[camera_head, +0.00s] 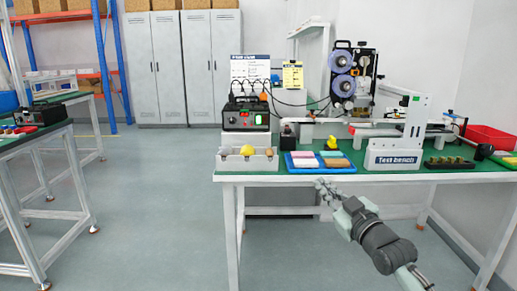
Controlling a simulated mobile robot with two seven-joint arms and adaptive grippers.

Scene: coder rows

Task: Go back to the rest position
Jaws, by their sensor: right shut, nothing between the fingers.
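My right gripper (325,188) reaches in from the lower right. It is shut and empty, in front of the near edge of the green-topped bench (290,176). It is apart from the things on the bench. My left gripper is not in view.
On the bench stand a grey bin (231,163) with a yellow item, a blue tray (303,170) with coloured blocks, a machine labelled "Test bench" (393,160) and a red bin (489,137). Another bench (24,139) stands at left. The floor (150,200) between is clear.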

